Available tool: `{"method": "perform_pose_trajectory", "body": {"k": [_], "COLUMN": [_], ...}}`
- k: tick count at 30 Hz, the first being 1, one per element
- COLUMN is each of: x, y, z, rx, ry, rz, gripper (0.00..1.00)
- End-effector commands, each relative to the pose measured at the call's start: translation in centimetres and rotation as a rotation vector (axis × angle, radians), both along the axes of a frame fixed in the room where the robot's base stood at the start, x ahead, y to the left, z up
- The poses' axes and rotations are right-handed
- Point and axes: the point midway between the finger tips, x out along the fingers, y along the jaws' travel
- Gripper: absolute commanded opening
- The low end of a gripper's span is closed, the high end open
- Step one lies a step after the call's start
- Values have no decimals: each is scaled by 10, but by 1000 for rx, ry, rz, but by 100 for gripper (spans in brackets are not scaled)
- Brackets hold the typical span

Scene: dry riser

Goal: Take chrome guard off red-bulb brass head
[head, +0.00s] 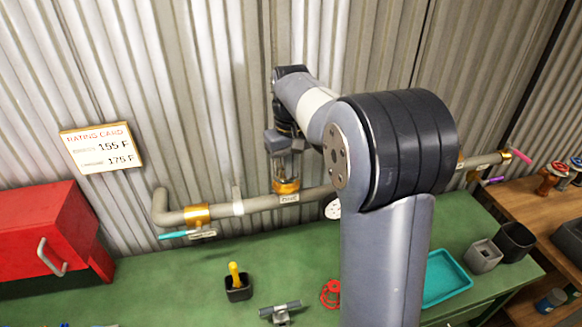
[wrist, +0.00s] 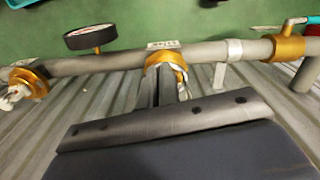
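My gripper (head: 284,156) points down at a brass fitting (head: 287,186) with a small label on the grey pipe (head: 255,205). In the wrist view my gripper's dark fingers (wrist: 162,92) reach the same brass fitting (wrist: 165,62). Something small and pale shows between the fingers in the head view, but I cannot make out whether it is a chrome guard or whether the fingers touch it. No red bulb can be made out. A second brass fitting (wrist: 30,80) with a silvery piece (wrist: 12,98) shows at the left of the wrist view.
A round gauge (wrist: 90,37) sits by the pipe. A brass valve with a teal handle (head: 180,234) is left of my gripper. Corrugated wall stands close behind.

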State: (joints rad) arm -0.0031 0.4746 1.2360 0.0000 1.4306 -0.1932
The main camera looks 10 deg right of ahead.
Motion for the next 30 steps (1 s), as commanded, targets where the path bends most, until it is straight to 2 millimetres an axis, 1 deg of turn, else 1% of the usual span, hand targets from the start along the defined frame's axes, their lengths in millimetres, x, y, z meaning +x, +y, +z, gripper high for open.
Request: {"method": "perform_pose_trajectory", "body": {"k": [3,30], "x": [0,0], "y": [0,0], "z": [5,31], "rx": [0,0], "ry": [-1,-1], "rz": [0,0], "gripper": [0,0]}}
